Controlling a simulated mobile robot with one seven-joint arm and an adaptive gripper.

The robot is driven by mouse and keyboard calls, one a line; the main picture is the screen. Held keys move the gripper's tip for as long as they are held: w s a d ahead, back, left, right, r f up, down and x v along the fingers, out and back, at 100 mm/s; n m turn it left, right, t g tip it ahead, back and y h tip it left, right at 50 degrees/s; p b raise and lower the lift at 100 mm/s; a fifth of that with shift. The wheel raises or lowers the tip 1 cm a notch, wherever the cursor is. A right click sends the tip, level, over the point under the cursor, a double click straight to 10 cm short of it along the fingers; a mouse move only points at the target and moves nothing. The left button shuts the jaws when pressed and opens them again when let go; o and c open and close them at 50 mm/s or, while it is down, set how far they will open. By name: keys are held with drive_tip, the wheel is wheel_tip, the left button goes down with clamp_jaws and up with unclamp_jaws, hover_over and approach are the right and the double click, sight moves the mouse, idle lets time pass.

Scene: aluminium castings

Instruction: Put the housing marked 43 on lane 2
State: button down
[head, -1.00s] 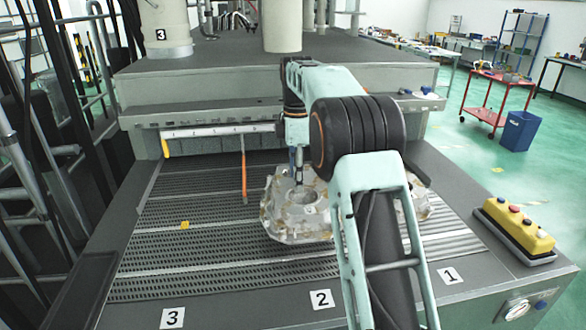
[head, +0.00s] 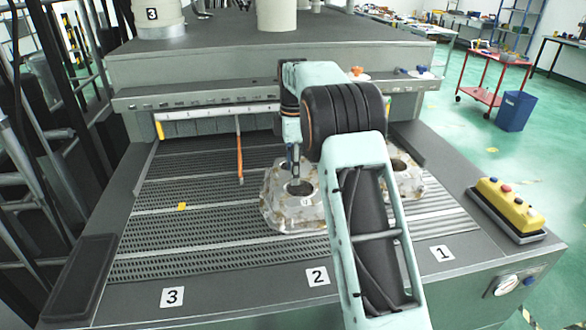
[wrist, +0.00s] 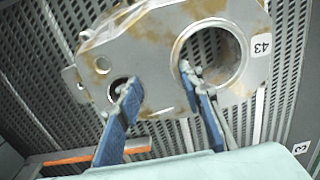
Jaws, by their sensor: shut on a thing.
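The housing marked 43 (head: 279,214) is a pale, brown-stained aluminium casting on or just above the grating, behind the label 2 (head: 317,276). I cannot tell whether it touches the grating. In the wrist view its 43 label (wrist: 262,45) is beside the large bore. My gripper (head: 294,180) is over the housing. In the wrist view my gripper (wrist: 157,88) is shut on the wall between the small hole and the large bore, with a blue finger at each. Lane 2 is the strip of grating behind its label, partly hidden by the housing and my arm.
A second casting (head: 405,178) stands to the right, partly hidden by my arm. Labels 3 (head: 171,297) and 1 (head: 442,253) mark the front edge. The grating at left is mostly clear. A yellow button box (head: 512,208) is at right.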

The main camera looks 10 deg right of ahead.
drive_tip(key=c, duration=1.3)
unclamp_jaws()
wheel_tip(320, 180, up, 12)
drive_tip(key=shift+r+p, duration=0.1)
drive_tip(key=shift+p, duration=0.5)
